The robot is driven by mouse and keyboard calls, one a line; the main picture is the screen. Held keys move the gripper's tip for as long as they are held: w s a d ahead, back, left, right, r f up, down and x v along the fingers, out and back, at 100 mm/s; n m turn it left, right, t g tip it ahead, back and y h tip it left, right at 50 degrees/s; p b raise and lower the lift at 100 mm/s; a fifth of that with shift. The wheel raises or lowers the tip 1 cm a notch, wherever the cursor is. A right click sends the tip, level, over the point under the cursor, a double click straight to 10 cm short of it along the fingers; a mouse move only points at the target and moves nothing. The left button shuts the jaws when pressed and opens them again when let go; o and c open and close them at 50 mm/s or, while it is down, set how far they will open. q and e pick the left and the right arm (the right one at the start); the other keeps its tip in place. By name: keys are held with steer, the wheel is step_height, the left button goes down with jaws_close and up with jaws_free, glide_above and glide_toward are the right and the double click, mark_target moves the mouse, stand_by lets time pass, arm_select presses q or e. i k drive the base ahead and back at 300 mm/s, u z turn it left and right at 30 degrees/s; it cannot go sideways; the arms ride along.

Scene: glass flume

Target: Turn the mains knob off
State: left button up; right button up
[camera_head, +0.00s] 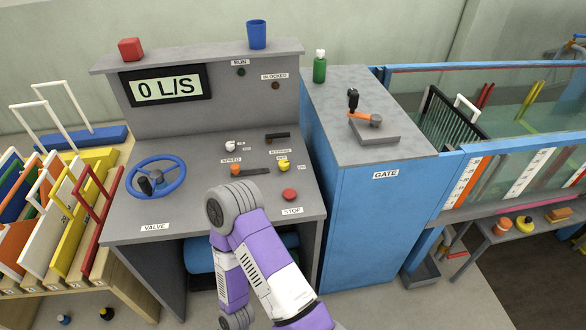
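The grey control desk (212,215) stands ahead of me. A white knob (230,146) sits on its panel, with tiny labels beside it that I cannot read. A yellow knob (284,166) sits to its right, and an orange knob (236,170) lies near the SPEED label. I cannot read a mains label on any of them, nor the white knob's pointer. One of my purple arms comes in from the bottom and bends in front of the desk's front edge. Neither gripper shows, and nothing of mine touches the knobs.
A blue handwheel (176,181) is at the desk's left and a red STOP button (289,194) near its front right. The display (166,86) reads 0 L/S. A blue GATE cabinet (370,215) stands right; a rack of coloured frames (60,215) stands left.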

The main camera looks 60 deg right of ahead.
mark_target(283, 164)
steer(key=z, duration=0.05)
steer(key=k, duration=0.1)
steer(key=z, duration=1)
